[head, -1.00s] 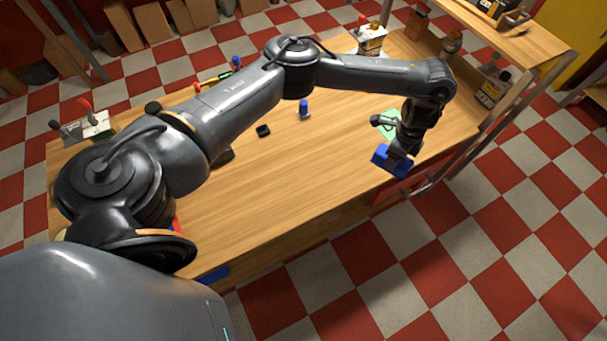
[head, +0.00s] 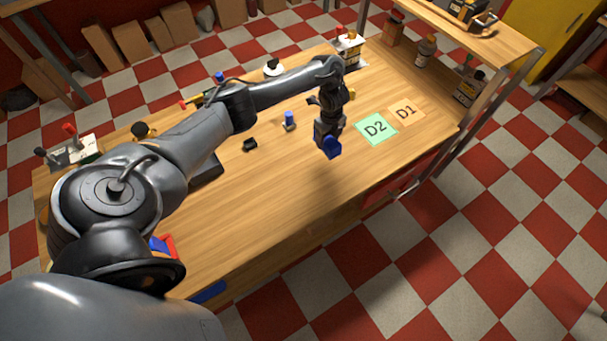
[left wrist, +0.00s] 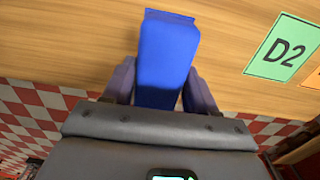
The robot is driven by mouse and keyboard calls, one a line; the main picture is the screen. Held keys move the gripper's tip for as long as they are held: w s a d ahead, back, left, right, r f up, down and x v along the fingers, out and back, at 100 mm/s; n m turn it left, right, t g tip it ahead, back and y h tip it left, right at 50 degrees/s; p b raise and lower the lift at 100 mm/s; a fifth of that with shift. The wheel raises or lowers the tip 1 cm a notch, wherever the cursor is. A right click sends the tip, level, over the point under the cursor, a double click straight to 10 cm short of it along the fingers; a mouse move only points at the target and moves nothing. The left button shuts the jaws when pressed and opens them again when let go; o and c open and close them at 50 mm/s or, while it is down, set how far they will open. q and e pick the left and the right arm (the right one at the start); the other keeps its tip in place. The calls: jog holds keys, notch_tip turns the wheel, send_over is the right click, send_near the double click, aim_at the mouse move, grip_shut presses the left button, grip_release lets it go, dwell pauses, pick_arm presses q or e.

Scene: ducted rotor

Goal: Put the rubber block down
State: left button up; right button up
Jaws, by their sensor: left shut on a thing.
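The blue block (head: 331,147), which I take to be the rubber block, is held in my left gripper (head: 329,136). The left wrist view shows the block (left wrist: 166,62) between the two fingers of the left gripper (left wrist: 160,88), sticking out past them. In the head view it appears over the front middle-right of the wooden table (head: 255,205), left of the green D2 card. I cannot tell its exact height above the wood. My right gripper is not in view.
The green D2 card (head: 376,128) and the tan D1 card (head: 407,111) lie flat at the table's right end. A small blue-topped piece (head: 289,120) and a small black piece (head: 250,144) stand left of the gripper. The front middle of the table is clear.

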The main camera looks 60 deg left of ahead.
pick_arm(q)
jog(key=s+f, duration=0.2)
jog(key=s, duration=0.1)
jog(key=s+d+f, duration=0.1)
jog(key=s, duration=0.2)
jog(key=s+d+f, duration=0.1)
jog(key=s+f, duration=0.1)
jog(key=s, duration=0.1)
jog(key=shift+s+f, duration=0.3)
jog(key=shift+s, duration=0.05)
jog(key=shift+s+d+f+p, duration=0.15)
jog(key=shift+s+f+p, duration=0.15)
jog(key=shift+s+f, duration=0.1)
jog(key=shift+s+d+f, duration=0.1)
jog(key=shift+f, duration=1.95)
jog(key=o, duration=1.2)
jog(key=shift+f, duration=0.1)
